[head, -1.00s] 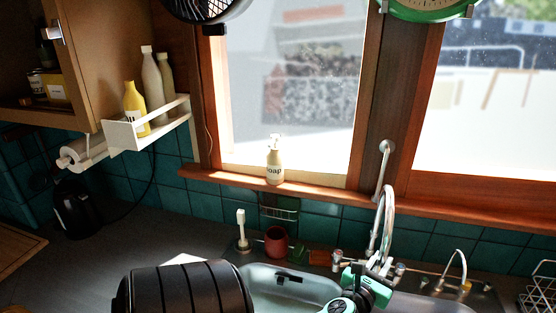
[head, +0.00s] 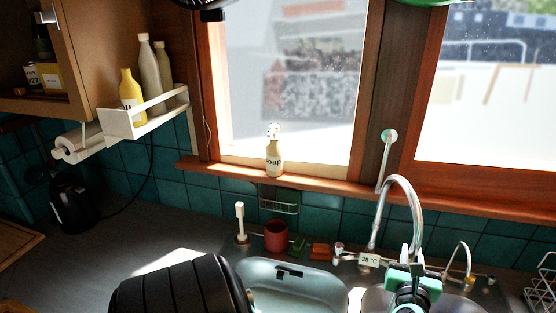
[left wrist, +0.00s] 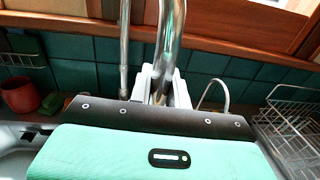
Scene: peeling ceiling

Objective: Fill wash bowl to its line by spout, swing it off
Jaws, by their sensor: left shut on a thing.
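The chrome spout (head: 402,181) arches up behind the sink, its outlet end coming down on the right. My left gripper (head: 416,262), with a green body, is shut on the lower outlet part of the spout. In the left wrist view the two white fingers of the left gripper (left wrist: 163,88) stand on either side of the chrome spout tube (left wrist: 170,35). I cannot make out the wash bowl or its line; my gripper and arm cover part of the sink. No running water shows. My right gripper is not in view.
The left sink basin (head: 300,298) is open to view. A smaller tap (head: 460,262) and a wire rack (head: 541,290) are at the right.

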